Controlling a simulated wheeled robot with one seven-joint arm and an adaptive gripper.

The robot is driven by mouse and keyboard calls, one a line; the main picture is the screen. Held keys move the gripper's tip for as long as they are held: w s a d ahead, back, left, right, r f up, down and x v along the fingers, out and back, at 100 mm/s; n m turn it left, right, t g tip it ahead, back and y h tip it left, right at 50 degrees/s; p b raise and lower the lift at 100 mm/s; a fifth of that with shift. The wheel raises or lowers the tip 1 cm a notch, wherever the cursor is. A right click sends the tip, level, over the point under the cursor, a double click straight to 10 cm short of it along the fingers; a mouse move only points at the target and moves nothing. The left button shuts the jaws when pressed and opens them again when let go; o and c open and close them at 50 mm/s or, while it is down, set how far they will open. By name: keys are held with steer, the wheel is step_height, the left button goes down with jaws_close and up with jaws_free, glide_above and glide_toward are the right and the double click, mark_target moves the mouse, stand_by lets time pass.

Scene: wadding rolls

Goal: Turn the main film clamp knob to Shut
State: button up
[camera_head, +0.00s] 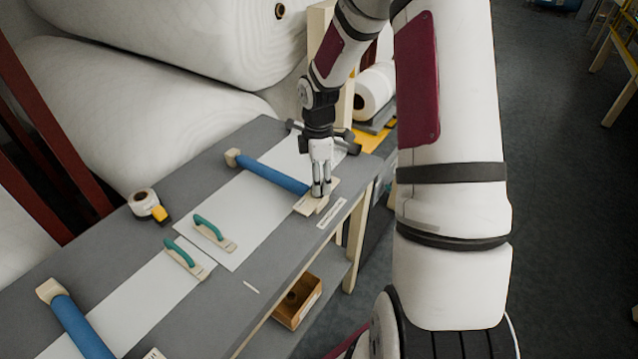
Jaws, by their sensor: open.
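My gripper (320,190) points down at the near right end of a blue clamp bar (273,174) that lies across a white film sheet on the grey table. Its open fingers are over the cream end block (306,207) of that bar. The knob cannot be made out; the fingers cover that spot, so I cannot tell its setting or whether they touch it. A small white label (331,213) lies on the table edge beside the block, its text too small to read. A second blue bar (80,329) with a cream end block is at the lower left.
Two teal-handled tools (214,231) lie on the film sheets. A tape roll with a yellow part (147,204) stands on the table's left side. Large white rolls (120,110) fill the back. A wooden box (297,302) sits on the lower shelf. Open floor lies right.

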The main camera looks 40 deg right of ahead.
steer(key=shift+f, duration=1.15)
steer(key=c, duration=1.2)
